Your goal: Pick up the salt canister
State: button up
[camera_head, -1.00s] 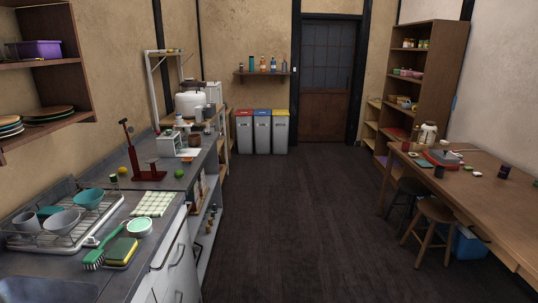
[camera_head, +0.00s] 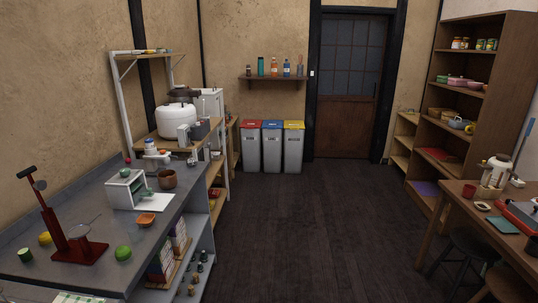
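I cannot single out the salt canister with certainty. My gripper is not in view.
The grey counter (camera_head: 95,207) runs along the left, with a red stand (camera_head: 72,243), a green round item (camera_head: 122,253) and a white box device (camera_head: 126,189). A wooden table (camera_head: 470,213) with stools is at right. The dark floor (camera_head: 300,230) between is clear up to three bins (camera_head: 272,147).

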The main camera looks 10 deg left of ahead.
aim_at(149, 142)
jog(key=i+l+u, duration=0.15)
jog(key=i+u, duration=0.25)
jog(key=i, duration=0.2)
jog(key=i+l+u, duration=0.4)
jog(key=i, duration=0.15)
jog(key=i+l+u, duration=0.85)
jog(key=i+l, duration=0.15)
jog(key=i+l+z, duration=0.1)
jog(key=i+l, duration=0.2)
jog(key=i+l+z, duration=0.1)
jog(key=i+l, duration=0.15)
jog(key=i, duration=0.2)
